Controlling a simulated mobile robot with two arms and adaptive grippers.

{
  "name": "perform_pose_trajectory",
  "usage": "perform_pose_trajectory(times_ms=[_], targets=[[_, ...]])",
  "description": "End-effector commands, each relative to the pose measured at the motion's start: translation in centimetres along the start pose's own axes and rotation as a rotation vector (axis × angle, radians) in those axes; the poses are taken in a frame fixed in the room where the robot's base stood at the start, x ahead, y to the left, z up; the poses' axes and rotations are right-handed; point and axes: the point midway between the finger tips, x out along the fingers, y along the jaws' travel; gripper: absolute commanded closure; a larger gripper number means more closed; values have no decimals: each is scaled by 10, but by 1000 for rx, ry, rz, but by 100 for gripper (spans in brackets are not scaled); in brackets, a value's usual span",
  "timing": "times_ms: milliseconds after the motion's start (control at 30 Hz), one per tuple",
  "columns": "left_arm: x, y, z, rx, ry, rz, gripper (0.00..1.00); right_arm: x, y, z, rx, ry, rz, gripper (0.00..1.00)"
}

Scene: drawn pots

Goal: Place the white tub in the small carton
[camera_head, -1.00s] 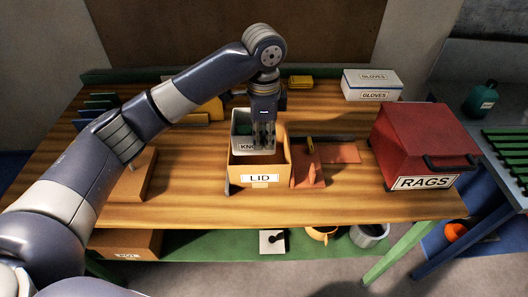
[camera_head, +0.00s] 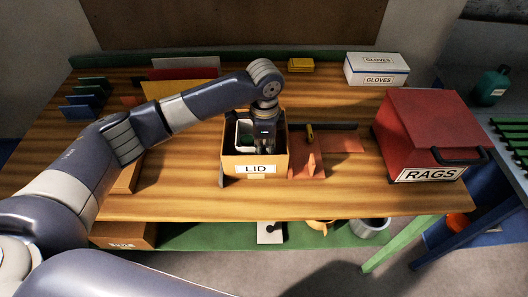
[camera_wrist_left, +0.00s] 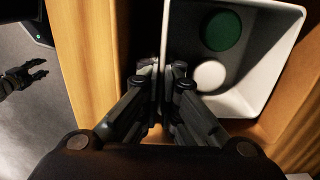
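The small carton (camera_head: 235,164), brown and labelled LID, stands near the middle of the table's front half. The white tub (camera_head: 245,130) is inside the carton's opening, largely hidden by the walls and my gripper. In the left wrist view the tub (camera_wrist_left: 262,85) holds a green disc (camera_wrist_left: 221,31) and a white disc (camera_wrist_left: 209,76), and carton walls show around it. My left gripper (camera_wrist_left: 163,72) points down, shut on one side wall of the tub. Whether the tub touches the carton's floor is hidden. My right gripper (camera_wrist_left: 28,74) hangs empty over the floor, its fingers apart.
A reddish bracket-like piece (camera_head: 305,163) stands right beside the carton. A red RAGS box (camera_head: 425,130) is at the right, and a GLOVES box (camera_head: 376,70) at the back right. Coloured upright panels (camera_head: 185,72) stand at the back left. The table's front strip is clear.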

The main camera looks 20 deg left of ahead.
Motion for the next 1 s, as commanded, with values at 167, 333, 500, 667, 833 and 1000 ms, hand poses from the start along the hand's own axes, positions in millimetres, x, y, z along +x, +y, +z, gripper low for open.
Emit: perform_pose_trajectory(times_ms=[167, 333, 500, 667, 833, 1000], targets=[[21, 1, 0, 0, -1, 1, 100, -7, 1, -16, 0, 25, 1, 60], [24, 1, 0, 1, 0, 0, 100, -6, 1, -15, 0, 23, 1, 60], [25, 1, 0, 0, 0, 1, 100, -6, 0, -10, 0, 15, 0, 60], [26, 1, 0, 0, 0, 1, 87, -6, 0, -5, -1, 7, 0, 60], [26, 1, 0, 0, 0, 1, 87, -6, 2, -3, -1, 4, 2, 60], [23, 0, 0, 1, 0, -1, 87, -5, 3, -3, -2, 5, 4, 60]])
